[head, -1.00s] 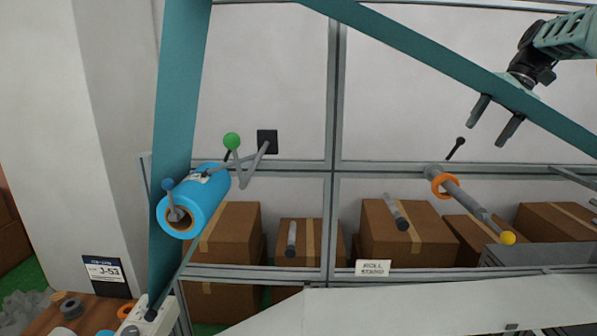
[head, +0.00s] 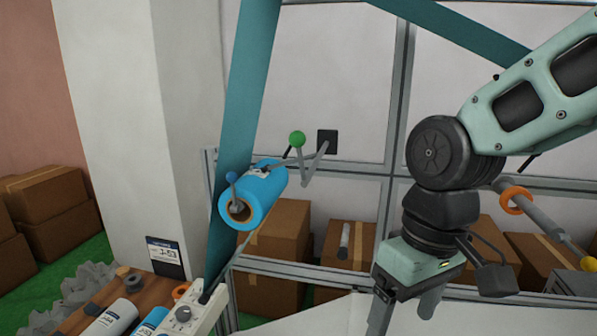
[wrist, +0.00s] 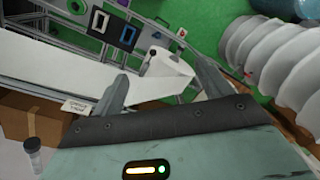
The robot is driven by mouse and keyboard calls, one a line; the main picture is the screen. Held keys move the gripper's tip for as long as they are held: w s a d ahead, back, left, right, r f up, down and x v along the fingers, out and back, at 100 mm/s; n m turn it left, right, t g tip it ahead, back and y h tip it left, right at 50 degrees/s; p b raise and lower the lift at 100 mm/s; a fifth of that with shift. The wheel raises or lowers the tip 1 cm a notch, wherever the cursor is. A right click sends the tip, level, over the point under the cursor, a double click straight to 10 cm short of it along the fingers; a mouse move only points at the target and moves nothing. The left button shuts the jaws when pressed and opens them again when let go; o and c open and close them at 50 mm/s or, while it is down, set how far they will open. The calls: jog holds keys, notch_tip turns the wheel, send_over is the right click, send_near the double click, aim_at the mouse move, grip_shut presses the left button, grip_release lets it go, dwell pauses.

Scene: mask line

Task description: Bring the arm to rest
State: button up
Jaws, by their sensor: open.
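My gripper (head: 405,305) hangs at the lower right of the head view, below the dark wrist joint, with its fingers pointing down. In the wrist view its two grey fingers (wrist: 165,85) stand well apart, and nothing is held between them. A long white surface (wrist: 75,80) shows beyond the fingers in the wrist view. The blue roll (head: 254,195) sits on its spindle to the left of my arm, apart from the gripper.
A teal web (head: 247,90) runs up past the blue roll. A green-knobbed lever (head: 297,139) sticks out near it. An orange-ringed bar (head: 514,200) is behind my arm. Cardboard boxes (head: 280,235) stand behind the grey frame. A wooden bench (head: 85,315) with rolls is at lower left.

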jog(key=s+f+n, duration=0.2)
jog(key=s+f, duration=0.2)
jog(key=s, duration=0.5)
notch_tip(320, 180, down, 18)
jog(key=b, duration=1.7)
jog(key=shift+d+r+t+h+b, duration=0.15)
jog(key=shift+d+t+h+b, duration=0.15)
jog(key=shift+d+t+h, duration=0.1)
